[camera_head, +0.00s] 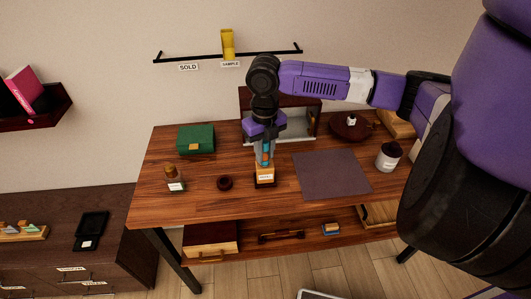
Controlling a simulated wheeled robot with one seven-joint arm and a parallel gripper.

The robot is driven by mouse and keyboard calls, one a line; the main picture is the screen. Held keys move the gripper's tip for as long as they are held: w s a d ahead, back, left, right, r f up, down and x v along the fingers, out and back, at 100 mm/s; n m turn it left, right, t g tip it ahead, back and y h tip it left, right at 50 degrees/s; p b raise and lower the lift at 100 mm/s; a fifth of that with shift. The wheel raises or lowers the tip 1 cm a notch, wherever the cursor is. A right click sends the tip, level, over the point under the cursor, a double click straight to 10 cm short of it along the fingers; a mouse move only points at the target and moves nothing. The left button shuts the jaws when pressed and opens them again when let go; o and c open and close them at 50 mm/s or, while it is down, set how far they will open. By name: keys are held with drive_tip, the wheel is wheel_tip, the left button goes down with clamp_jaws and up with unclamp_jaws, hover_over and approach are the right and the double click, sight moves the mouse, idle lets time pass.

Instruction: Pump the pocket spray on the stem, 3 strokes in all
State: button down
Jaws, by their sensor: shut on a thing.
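The label is too small to read. The fingers hide much of the spray's upper part, and I cannot make out a separate stem or how far the pump top is pressed.
A dark round piece (225,183) and a small labelled bottle (175,179) stand to the left. A green box (196,139) is behind them. A grey mat (332,174) and a white-labelled jar (388,156) are to the right. A silver-fronted case (296,130) stands behind my gripper.

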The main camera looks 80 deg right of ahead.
sight(265, 141)
drive_tip(key=shift+f, duration=0.15)
drive_tip(key=shift+r, duration=0.25)
idle(2.4)
idle(0.4)
drive_tip(key=c, duration=1.1)
unclamp_jaws()
drive_tip(key=shift+r+b, duration=0.45)
drive_tip(key=shift+r, duration=3.5)
